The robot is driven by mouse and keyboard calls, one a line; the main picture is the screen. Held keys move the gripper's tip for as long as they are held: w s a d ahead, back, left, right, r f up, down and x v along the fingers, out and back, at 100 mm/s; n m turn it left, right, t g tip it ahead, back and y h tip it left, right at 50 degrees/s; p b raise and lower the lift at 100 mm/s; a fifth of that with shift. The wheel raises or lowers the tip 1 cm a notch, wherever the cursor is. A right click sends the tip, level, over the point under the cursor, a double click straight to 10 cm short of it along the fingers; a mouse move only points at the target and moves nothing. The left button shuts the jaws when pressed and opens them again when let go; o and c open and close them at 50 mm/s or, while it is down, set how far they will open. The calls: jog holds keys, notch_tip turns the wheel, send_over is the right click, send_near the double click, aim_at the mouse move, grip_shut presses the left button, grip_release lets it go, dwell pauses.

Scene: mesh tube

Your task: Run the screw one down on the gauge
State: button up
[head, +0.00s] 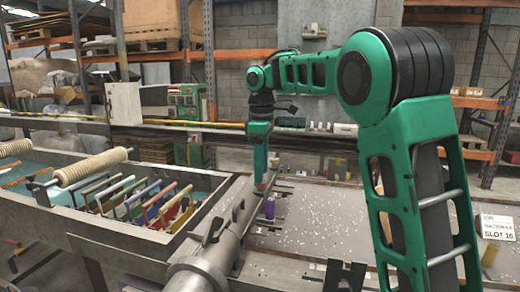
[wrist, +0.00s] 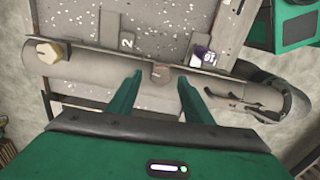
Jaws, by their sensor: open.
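A long grey tube (wrist: 215,88) crosses the wrist view with a metal strip along its far side; I cannot tell whether it is the gauge. It also shows in the head view (head: 240,208), running from front to back. A brass hex-headed screw (wrist: 48,52) sits at the tube's left end. A small brown round piece (wrist: 160,74) shows at the tube's edge, between and beyond my fingertips; I cannot tell what it is. My gripper (wrist: 160,77) is open, its two green fingers apart over the tube. In the head view my gripper (head: 260,186) points down at the tube.
A "2" label (wrist: 127,42) and a purple item with a white label (wrist: 203,54) lie just beyond the tube. The purple item also stands beside it in the head view (head: 270,208). A speckled bench (head: 320,220) extends right. A rack of coloured panels (head: 140,200) stands left.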

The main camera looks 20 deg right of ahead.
notch_tip(320, 180, up, 8)
jog(key=shift+r, duration=0.15)
dwell(0.5)
dwell(1.7)
dwell(0.4)
